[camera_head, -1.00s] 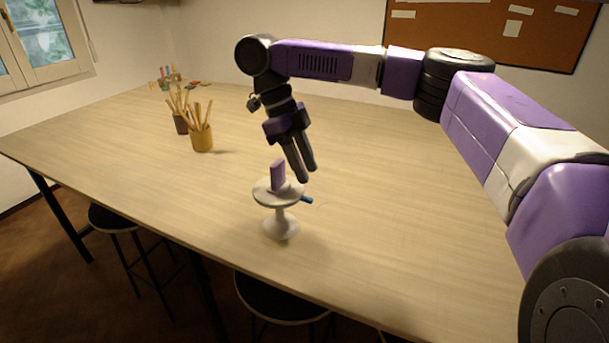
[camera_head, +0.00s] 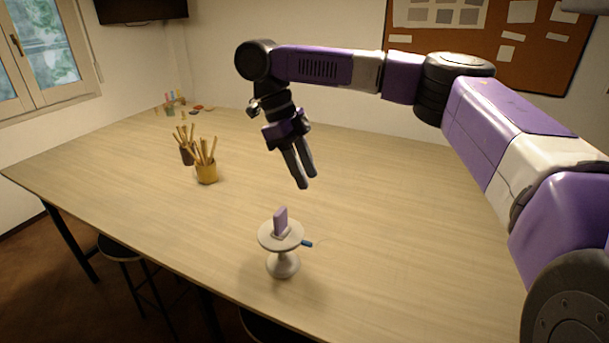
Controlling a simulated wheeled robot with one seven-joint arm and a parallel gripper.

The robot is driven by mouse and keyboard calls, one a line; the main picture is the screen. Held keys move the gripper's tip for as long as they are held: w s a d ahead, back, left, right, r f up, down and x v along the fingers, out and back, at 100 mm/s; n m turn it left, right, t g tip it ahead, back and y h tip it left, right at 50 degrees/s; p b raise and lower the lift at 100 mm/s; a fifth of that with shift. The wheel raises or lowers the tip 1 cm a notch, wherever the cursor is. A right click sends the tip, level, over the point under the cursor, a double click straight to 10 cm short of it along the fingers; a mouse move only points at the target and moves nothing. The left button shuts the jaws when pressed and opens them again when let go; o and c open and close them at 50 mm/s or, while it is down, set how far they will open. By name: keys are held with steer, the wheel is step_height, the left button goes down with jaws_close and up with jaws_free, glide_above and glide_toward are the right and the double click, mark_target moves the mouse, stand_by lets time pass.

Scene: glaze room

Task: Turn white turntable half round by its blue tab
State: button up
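The white turntable (camera_head: 268,238) stands upright on its pedestal near the front edge of the wooden table. A purple block (camera_head: 281,220) stands on its top. The blue tab (camera_head: 307,244) sticks out from the right side of the turntable's rim. My gripper (camera_head: 304,182) hangs above and a little to the right of the turntable in the picture, fingers pointing down. It is apart from the tab and the block. The two fingers show close together, with a narrow gap between them, and nothing is seen between them.
A yellow pot (camera_head: 207,174) with wooden tools and a dark pot (camera_head: 187,156) stand at the left of the table (camera_head: 400,215). Small coloured items (camera_head: 172,104) lie at the far left corner. The table right of the turntable is clear.

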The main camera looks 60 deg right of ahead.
steer(key=shift+r, duration=0.35)
steer(key=shift+c, duration=0.4)
